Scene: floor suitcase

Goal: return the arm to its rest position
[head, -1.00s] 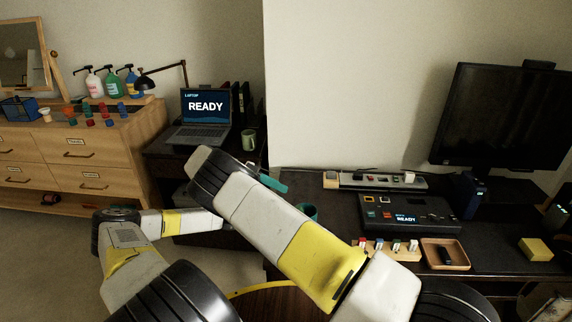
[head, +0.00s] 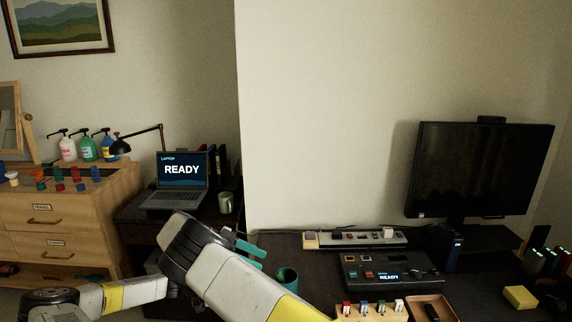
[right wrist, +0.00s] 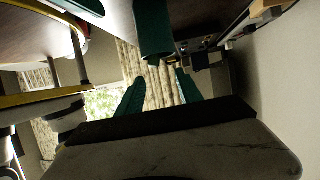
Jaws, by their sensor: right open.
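My right arm crosses the lower middle of the head view. My right gripper (head: 256,256) shows there as teal fingers partly hidden behind my arm, near the left end of the dark desk (head: 325,249). In the right wrist view its two teal fingers (right wrist: 160,93) stand apart with nothing between them. A teal cup (head: 287,276) stands on the desk just right of the gripper. A teal cylinder (right wrist: 155,35), probably this cup, shows close by in the wrist view. Part of my left arm shows at the lower left; its gripper is not visible.
A laptop (head: 182,178) and green mug (head: 225,202) stand on a dark side desk behind the right gripper. A control box (head: 390,272), power strip (head: 355,239), wooden tray (head: 437,302) and monitor (head: 478,168) occupy the right desk. A wooden dresser (head: 75,225) stands left.

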